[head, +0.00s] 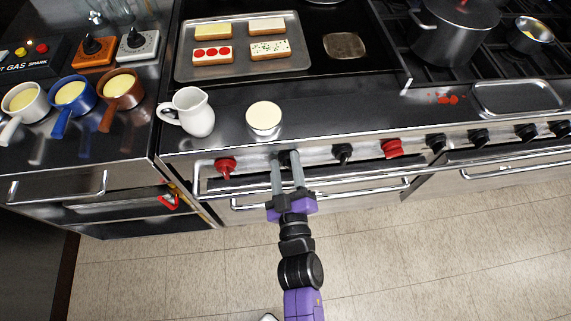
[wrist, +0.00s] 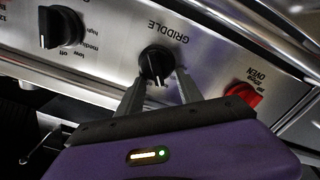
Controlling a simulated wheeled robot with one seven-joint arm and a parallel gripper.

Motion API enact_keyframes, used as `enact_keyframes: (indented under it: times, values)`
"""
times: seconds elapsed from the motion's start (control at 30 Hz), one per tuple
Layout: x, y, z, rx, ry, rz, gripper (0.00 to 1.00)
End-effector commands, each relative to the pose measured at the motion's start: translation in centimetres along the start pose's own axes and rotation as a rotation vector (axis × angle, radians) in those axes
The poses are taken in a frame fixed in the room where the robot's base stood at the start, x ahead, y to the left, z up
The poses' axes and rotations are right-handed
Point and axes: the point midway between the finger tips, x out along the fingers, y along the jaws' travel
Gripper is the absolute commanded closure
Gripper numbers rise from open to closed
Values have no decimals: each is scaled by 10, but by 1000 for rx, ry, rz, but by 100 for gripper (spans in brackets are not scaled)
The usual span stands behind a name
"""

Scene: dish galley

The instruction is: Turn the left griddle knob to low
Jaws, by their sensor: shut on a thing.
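The left griddle knob (wrist: 154,63) is a black knob on the steel front panel, under the upside-down word GRIDDLE in the wrist view. It also shows in the head view (head: 286,157), mostly hidden by the fingers. My gripper (wrist: 159,80) has one finger on each side of the knob and is shut on it. In the head view my gripper (head: 286,162) reaches up to the panel from below. The fingers hide the scale around the knob, so its setting cannot be read.
A red oven knob (wrist: 243,93) sits close to one finger. Another black knob (wrist: 62,27) has readable off, low, medium and high marks. A steel rail (head: 350,187) runs below the knobs. A white jug (head: 190,112) and a cream-topped round container (head: 264,118) stand above.

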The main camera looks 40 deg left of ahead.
Motion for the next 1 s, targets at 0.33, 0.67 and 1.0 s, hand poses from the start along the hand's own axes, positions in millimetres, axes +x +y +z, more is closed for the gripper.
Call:
enact_keyframes:
  times: [0.33,0.67,1.0]
  values:
    - [0,0,2,1,-4,0,37]
    - [-10,0,-1,2,-2,-1,37]
    - [-62,-1,0,3,-3,-2,37]
